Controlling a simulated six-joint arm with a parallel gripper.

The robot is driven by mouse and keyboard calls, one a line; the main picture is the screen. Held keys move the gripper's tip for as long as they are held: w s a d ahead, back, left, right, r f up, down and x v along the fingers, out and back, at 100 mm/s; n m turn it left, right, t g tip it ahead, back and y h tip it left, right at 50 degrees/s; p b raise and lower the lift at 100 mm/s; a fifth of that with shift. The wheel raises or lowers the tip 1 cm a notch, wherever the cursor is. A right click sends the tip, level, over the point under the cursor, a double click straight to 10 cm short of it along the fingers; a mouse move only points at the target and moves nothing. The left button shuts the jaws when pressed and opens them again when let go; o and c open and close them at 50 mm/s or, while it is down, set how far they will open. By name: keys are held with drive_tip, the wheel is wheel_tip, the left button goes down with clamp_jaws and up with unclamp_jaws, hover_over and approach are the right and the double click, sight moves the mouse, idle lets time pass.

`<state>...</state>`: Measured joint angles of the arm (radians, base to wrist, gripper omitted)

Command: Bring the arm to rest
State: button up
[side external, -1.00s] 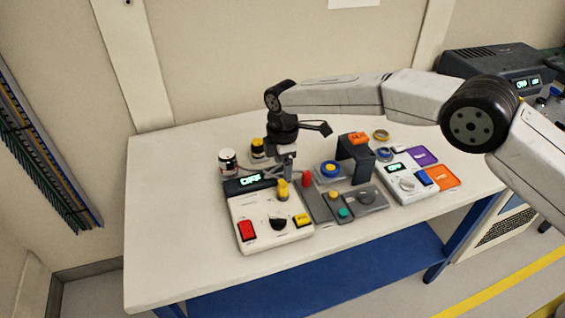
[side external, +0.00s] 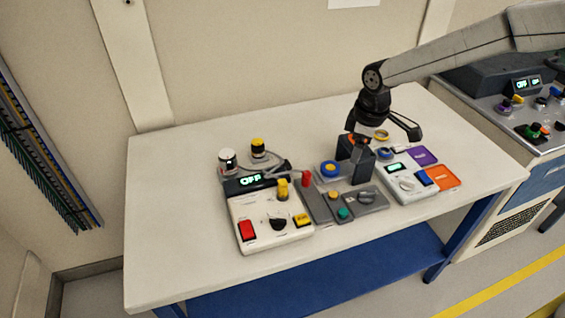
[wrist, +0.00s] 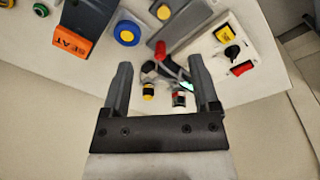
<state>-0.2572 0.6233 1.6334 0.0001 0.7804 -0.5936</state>
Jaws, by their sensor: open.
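My gripper (side external: 358,130) is above the dark block with the orange label (side external: 352,163) in the side view, partly covering that label. In the wrist view my gripper (wrist: 163,72) has its two dark fingers wide apart, with nothing held between them. The orange label (wrist: 72,45) lies left of the fingers there. Between and beyond the fingertips show a yellow-banded jar (wrist: 148,92) and a white-capped jar (wrist: 180,98), farther off on the table. The exact height of the fingertips above the block is hard to tell.
The white control box (side external: 265,232) with a red switch is at the front left of the table (side external: 170,240). A grey panel (side external: 372,201), a meter (side external: 405,187), and purple (side external: 423,155) and orange trays (side external: 443,178) are to its right. The table's left side is bare.

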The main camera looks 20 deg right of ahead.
drive_tip(key=s+d+m, duration=0.5)
drive_tip(key=s+d, duration=0.1)
drive_tip(key=s, duration=0.4)
drive_tip(key=s+d+m+t, duration=0.1)
drive_tip(key=s+d+m, duration=0.3)
drive_tip(key=s+d, duration=0.3)
drive_tip(key=s, duration=0.4)
drive_tip(key=shift+s+r+m, duration=0.15)
drive_tip(key=shift+r+m, duration=0.05)
drive_tip(key=shift+m, duration=0.2)
